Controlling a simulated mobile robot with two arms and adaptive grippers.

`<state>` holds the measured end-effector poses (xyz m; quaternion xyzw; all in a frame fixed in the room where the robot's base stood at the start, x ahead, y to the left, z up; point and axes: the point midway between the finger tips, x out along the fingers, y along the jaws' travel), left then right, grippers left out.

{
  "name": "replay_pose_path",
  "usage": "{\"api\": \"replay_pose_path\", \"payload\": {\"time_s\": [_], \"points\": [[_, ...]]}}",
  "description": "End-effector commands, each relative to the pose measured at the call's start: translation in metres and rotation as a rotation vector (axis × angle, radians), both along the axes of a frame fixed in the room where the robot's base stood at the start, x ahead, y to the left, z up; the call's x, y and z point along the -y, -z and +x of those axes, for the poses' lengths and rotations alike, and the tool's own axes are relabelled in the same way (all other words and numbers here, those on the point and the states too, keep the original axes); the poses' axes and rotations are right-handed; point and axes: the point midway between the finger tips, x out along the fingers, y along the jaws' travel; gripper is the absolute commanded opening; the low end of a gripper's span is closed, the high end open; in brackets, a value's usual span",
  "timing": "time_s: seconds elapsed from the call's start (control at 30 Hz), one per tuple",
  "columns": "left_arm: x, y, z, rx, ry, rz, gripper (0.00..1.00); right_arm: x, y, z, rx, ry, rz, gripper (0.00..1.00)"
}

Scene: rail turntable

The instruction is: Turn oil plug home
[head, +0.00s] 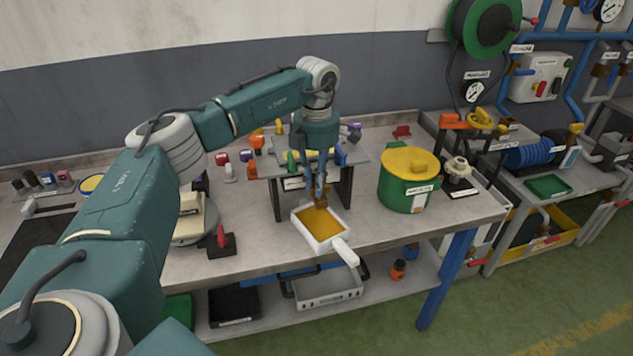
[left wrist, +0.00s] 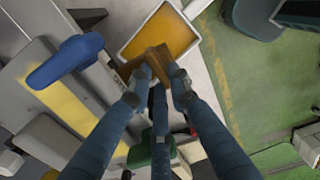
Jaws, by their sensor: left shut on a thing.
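My left gripper (head: 319,197) reaches down in front of the raised grey stand (head: 355,156). Its fingers are shut on a brown, bar-headed oil plug (head: 322,203), which also shows between the fingertips in the left wrist view (left wrist: 147,62). A blue lever (left wrist: 65,60) is beside the fingers. I cannot tell whether the plug is seated, as its far end is hidden. My right gripper is not in view.
A green can with a yellow lid (head: 405,185) stands to the right on the bench. A red-handled block (head: 221,243) sits to the left. The pan's white handle (head: 345,252) points toward the bench's front edge. Several small coloured parts stand behind the stand.

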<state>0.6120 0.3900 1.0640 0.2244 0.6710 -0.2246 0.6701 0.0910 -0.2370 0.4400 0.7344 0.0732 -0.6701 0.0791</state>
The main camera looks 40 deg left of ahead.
Motion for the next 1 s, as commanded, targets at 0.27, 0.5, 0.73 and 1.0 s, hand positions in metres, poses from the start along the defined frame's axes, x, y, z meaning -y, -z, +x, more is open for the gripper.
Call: {"api": "replay_pose_path", "payload": {"time_s": [0.27, 0.5, 0.73, 1.0], "points": [[0.000, -0.001, 0.002, 0.006, 0.009, -0.001, 0.00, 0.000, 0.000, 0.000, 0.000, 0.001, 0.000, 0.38], [0.000, -0.001, 0.002, 0.006, 0.008, -0.001, 0.27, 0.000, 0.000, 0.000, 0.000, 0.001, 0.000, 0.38], [0.000, -0.001, 0.001, 0.002, 0.008, 0.000, 0.27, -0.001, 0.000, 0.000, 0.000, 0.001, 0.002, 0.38], [0.000, -0.025, 0.002, 0.007, 0.008, -0.001, 0.27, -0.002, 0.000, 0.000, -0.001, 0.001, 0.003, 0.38]]}}
